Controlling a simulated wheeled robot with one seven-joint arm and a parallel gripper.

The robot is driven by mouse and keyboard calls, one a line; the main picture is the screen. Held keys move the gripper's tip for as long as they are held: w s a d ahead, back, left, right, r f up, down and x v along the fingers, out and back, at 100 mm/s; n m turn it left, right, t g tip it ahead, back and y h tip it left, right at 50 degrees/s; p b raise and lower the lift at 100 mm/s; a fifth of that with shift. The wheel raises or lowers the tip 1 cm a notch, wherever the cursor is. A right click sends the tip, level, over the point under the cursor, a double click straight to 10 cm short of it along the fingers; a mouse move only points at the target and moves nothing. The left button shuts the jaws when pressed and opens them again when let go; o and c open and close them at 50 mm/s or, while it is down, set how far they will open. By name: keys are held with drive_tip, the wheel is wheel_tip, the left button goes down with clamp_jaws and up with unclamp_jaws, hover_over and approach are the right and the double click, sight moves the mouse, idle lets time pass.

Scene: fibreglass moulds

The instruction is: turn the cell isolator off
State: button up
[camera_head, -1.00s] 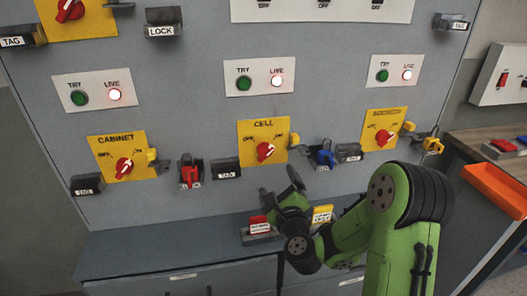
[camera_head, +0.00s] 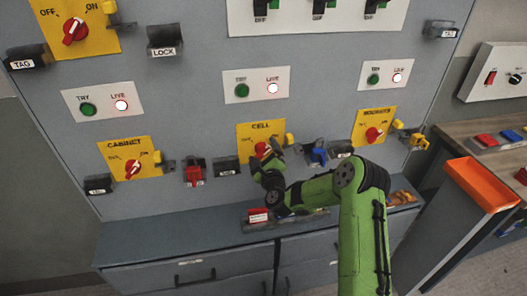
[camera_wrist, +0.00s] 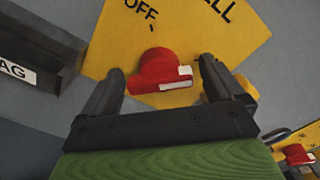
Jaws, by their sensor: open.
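The cell isolator is a red rotary knob (camera_wrist: 162,72) on a yellow plate (camera_head: 278,130) marked CELL. In the wrist view the knob sits between the two open fingers of my gripper (camera_wrist: 160,98), with gaps on both sides. A white mark shows on the knob's lower right, away from the OFF label at its upper left. In the head view my gripper (camera_head: 265,158) is in front of the knob and hides part of it. The white LIVE lamp (camera_head: 273,88) above the plate looks lit, and the green TRY button (camera_head: 241,90) is beside it.
Similar yellow isolators stand left, marked CABINET (camera_head: 130,160), and right (camera_head: 373,127). A TAG holder (camera_head: 227,166) is left of the cell plate, and a blue padlock (camera_head: 317,152) hangs to its right. A grey ledge with drawers (camera_head: 190,272) runs below.

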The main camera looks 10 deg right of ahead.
drive_tip(key=c, duration=1)
drive_tip(key=shift+c, duration=0.2)
drive_tip(key=shift+n, duration=0.4)
drive_tip(key=n, duration=0.3)
drive_tip(key=shift+f+n+b, duration=0.1)
drive_tip(key=shift+n+b, duration=0.3)
drive_tip(key=n+b, duration=0.1)
drive_tip(key=n, duration=0.3)
drive_tip(key=shift+n, duration=0.3)
drive_tip(key=n+b, duration=0.2)
drive_tip(key=n, duration=0.2)
drive_tip(key=shift+f, duration=0.1)
drive_tip(key=shift+n+b, duration=1.8)
drive_tip(key=shift+n, duration=0.6)
